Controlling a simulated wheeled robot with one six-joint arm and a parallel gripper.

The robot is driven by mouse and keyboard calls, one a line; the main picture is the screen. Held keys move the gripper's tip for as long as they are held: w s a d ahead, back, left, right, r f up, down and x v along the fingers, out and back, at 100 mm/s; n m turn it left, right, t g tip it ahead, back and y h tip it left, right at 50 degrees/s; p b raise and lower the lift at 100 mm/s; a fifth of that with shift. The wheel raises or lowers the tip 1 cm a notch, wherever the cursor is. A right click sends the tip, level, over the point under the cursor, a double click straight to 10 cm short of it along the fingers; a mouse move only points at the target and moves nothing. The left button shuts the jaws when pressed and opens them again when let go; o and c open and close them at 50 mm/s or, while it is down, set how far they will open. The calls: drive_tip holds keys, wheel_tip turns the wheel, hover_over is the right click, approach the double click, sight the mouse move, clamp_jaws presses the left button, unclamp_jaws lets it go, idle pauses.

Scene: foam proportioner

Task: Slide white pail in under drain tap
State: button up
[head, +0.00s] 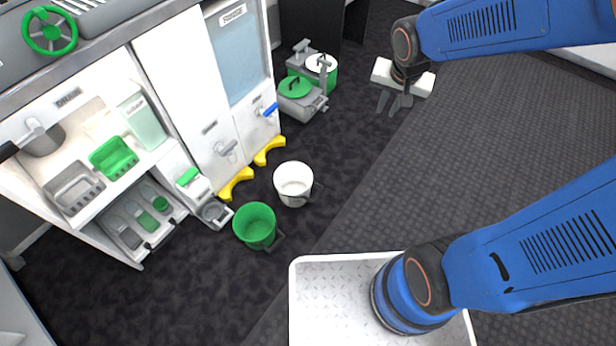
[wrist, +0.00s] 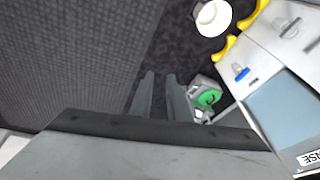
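The white pail (head: 293,180) stands upright on the dark floor, in front of the cabinet and its yellow floor pieces. It also shows at the top of the wrist view (wrist: 212,18). Two drain taps stick out low on the cabinet front: a grey-handled tap (head: 227,148) and a blue-handled tap (head: 269,110). In the wrist view the blue tap (wrist: 241,72) and the grey tap (wrist: 291,27) lie right of the pail. My gripper (head: 391,104) is up and to the right of the pail, well apart from it. Its fingers (wrist: 160,98) are apart with nothing between them.
A green pail (head: 255,226) stands just left of the white pail. Yellow curved pieces (head: 237,184) (head: 270,150) lie at the cabinet foot. Grey and green lidded containers (head: 296,92) stand beyond the cabinet. Floor right of the white pail is clear.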

drive_tip(key=w+a+f+m, duration=0.2)
drive_tip(key=w+a+f, duration=0.45)
drive_tip(key=f, duration=0.45)
drive_tip(key=m+g+y, duration=0.1)
drive_tip(key=m+g, duration=0.2)
drive_tip(key=m, duration=0.1)
hover_over(306, 195)
wheel_tip(306, 195, down, 30)
drive_tip(key=shift+s+d, duration=0.35)
drive_tip(key=shift+d, duration=0.05)
drive_tip(key=shift+f, duration=0.15)
drive_tip(key=f, duration=0.5)
drive_tip(key=w+f, duration=0.1)
drive_tip(key=f, duration=0.5)
drive_tip(key=a+f, duration=0.1)
drive_tip(key=f, duration=0.5)
drive_tip(key=shift+w, duration=0.2)
